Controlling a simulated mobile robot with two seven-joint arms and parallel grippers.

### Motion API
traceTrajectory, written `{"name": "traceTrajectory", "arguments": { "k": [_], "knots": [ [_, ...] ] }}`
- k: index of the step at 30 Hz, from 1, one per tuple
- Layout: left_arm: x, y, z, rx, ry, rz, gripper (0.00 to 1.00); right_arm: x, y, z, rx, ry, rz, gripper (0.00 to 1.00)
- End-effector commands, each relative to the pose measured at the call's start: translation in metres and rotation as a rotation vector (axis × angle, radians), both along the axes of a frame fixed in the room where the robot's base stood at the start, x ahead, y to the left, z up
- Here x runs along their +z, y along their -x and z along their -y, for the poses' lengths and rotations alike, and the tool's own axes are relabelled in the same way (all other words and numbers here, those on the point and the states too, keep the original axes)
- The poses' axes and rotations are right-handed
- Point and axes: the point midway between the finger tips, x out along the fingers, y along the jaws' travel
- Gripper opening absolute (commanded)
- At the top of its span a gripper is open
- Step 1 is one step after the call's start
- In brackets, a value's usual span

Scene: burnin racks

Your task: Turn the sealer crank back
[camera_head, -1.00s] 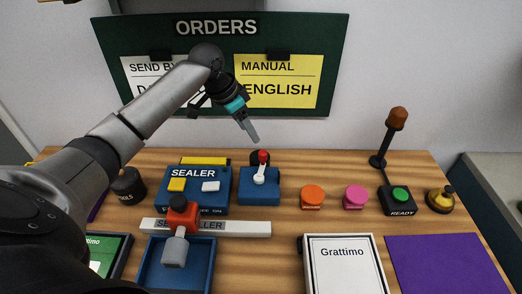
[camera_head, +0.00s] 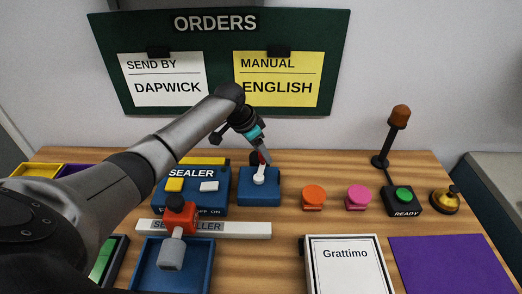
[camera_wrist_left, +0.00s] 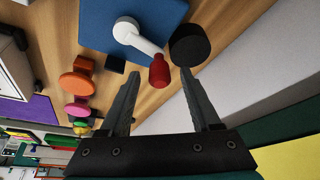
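The sealer crank is a white arm (camera_head: 259,178) with a red knob on a blue box (camera_head: 259,193), right of the blue sealer panel (camera_head: 196,200). In the left wrist view the white crank arm (camera_wrist_left: 141,37) ends in the red knob (camera_wrist_left: 159,72), which lies between and just beyond the fingertips. My left gripper (camera_head: 265,157) is at the knob from above and behind in the head view. In the left wrist view its fingers (camera_wrist_left: 160,82) are apart, with no clear contact on the knob. My right gripper is not in view.
A black cylinder (camera_wrist_left: 189,46) stands close to the fingertips. Orange (camera_head: 313,196) and pink (camera_head: 358,196) buttons, a green READY button (camera_head: 402,193) and a lamp post (camera_head: 393,135) stand to the right.

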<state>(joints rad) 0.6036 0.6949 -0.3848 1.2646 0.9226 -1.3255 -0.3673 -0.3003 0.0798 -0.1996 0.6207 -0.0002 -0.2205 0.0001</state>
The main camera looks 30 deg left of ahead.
Motion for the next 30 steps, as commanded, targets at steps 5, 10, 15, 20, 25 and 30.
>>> {"name": "traceTrajectory", "arguments": {
  "k": [5,10,15,20,25,30],
  "knots": [
    [0.0002,0.0001,0.0002,0.000,0.000,0.000,0.44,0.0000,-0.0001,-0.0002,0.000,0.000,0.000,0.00],
    [0.0002,0.0002,0.0001,0.000,0.000,0.000,0.24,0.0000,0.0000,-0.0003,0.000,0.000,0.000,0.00],
    [0.0001,0.0002,0.0000,0.000,0.000,0.000,0.05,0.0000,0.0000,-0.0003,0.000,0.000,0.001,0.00],
    [0.0001,0.0003,0.0000,0.000,0.000,0.000,0.00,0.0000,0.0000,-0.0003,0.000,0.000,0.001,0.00],
    [0.0002,0.0004,-0.0001,0.001,0.000,0.000,0.00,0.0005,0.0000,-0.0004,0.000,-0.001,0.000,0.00],
    [0.0012,0.0013,-0.0009,0.021,0.000,-0.002,0.00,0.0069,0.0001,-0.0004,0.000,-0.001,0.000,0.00]
  ]
}}
